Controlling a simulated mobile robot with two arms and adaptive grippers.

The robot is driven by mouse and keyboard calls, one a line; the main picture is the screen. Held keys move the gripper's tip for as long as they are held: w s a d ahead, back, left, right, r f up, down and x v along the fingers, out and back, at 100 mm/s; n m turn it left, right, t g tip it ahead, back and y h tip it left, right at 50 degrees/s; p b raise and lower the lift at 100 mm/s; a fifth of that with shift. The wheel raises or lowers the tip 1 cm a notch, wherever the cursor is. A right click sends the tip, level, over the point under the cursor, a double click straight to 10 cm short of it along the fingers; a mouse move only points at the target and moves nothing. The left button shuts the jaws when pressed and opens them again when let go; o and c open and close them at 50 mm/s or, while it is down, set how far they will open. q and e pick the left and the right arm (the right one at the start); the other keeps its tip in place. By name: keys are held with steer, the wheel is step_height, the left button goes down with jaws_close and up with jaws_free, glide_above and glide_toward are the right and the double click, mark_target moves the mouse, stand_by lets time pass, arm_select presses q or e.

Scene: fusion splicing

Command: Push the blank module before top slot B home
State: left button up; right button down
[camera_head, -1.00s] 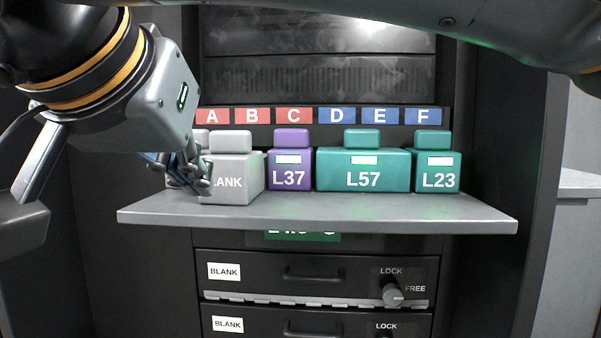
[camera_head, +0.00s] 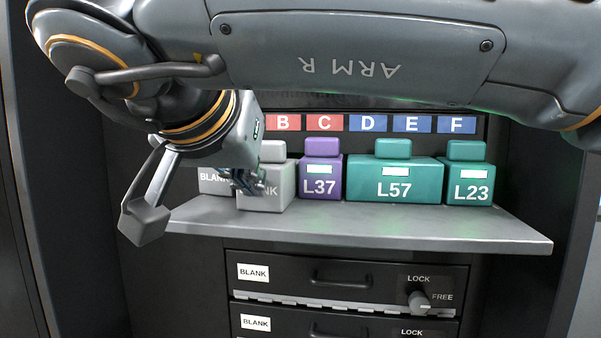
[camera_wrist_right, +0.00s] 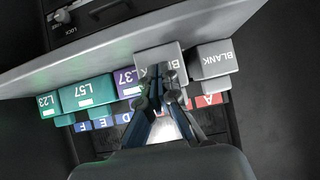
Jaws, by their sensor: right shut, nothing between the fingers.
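The grey blank module (camera_head: 278,200) before slot B stands upright on the shelf, left of the purple L37 module (camera_head: 319,186). Its front stands further out than L37's. It also shows in the right wrist view (camera_wrist_right: 155,56), upside down. My right gripper (camera_head: 252,181) is shut and empty. Its fingers (camera_wrist_right: 165,88) are at the module and cover part of its lettering; I cannot tell whether they touch. A second grey blank module (camera_head: 212,183) stands to the left, partly covered by my gripper. The red B label (camera_head: 283,123) is above. My left gripper is not in view.
The grey shelf (camera_head: 400,230) has free room along its front. The green L57 (camera_head: 394,182) and L23 (camera_head: 470,184) modules stand to the right. Below are drawers with BLANK labels and a lock knob (camera_head: 419,302). My right arm crosses the top.

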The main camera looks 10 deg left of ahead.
mark_target(262, 164)
steer(key=shift+w+p, duration=0.5)
steer(key=shift+w, duration=2.75)
steer(key=shift+s+f+b, duration=0.1)
steer(key=shift+s+b, duration=0.2)
steer(key=shift+s, duration=0.45)
steer(key=shift+s+b, duration=0.5)
steer(key=shift+s, duration=2.9)
steer(key=shift+w, duration=0.1)
